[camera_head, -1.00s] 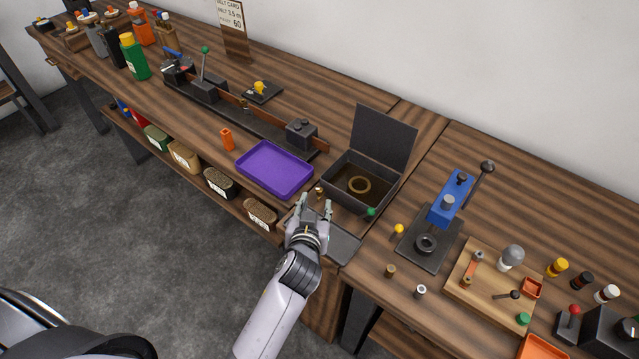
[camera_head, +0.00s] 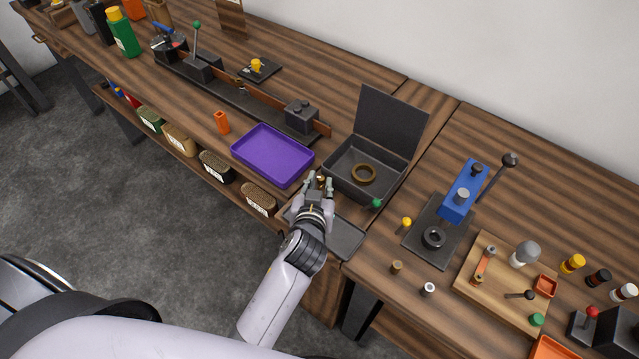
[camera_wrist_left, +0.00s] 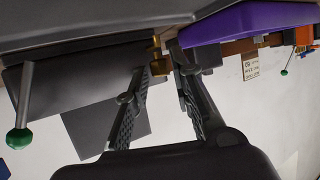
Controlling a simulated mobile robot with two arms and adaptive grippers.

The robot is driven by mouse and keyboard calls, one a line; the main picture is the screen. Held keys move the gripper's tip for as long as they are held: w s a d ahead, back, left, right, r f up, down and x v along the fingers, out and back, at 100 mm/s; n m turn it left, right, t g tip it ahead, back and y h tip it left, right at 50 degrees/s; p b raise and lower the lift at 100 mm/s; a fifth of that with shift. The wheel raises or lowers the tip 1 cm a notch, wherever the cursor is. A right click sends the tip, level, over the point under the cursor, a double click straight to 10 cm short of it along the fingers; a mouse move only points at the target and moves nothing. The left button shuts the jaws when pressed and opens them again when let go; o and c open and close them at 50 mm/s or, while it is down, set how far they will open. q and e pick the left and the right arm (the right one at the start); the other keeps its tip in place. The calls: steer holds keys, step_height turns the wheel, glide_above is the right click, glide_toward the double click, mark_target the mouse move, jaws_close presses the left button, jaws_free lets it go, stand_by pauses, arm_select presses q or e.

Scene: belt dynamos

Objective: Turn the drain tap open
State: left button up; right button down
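A small brass fitting (camera_head: 320,180), which looks like the drain tap, sits at the front left of the dark open-lidded box (camera_head: 345,182). In the left wrist view the brass fitting (camera_wrist_left: 158,62) shows between my left fingertips. My left gripper (camera_head: 319,184) is open around it; a gap shows between the fingers, and contact is unclear. A lever with a green ball (camera_head: 376,203) stands at the box's front right; the green ball also shows in the left wrist view (camera_wrist_left: 18,138). A brown ring (camera_head: 363,173) lies inside the box. My right gripper is not in view.
A purple tray (camera_head: 272,155) lies just left of the box. A dark flat tray (camera_head: 345,238) lies below my left gripper's right side. A blue press (camera_head: 463,190) and a wooden board (camera_head: 495,300) stand to the right. Shelf bins (camera_head: 258,199) sit under the bench edge.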

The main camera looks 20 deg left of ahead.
arm_select(q)
jaws_close()
steer(key=shift+a+r+m+h+p, duration=0.1)
steer(key=shift+r+m+h+p, duration=0.2)
steer(key=shift+p, duration=0.35)
steer(key=m+h+p, duration=0.1)
steer(key=p, duration=0.1)
steer(key=m+h+p, duration=0.1)
steer(key=h+p, duration=0.1)
steer(key=shift+a, duration=0.35)
steer(key=shift+w+a+f+m+h+p, duration=0.1)
steer(key=shift+a+m+h+p, duration=0.15)
steer(key=shift+m+h+p, duration=0.75)
steer(key=shift+f+m+h, duration=0.1)
steer(key=shift+m+h, duration=0.6)
steer(key=shift+g, duration=0.3)
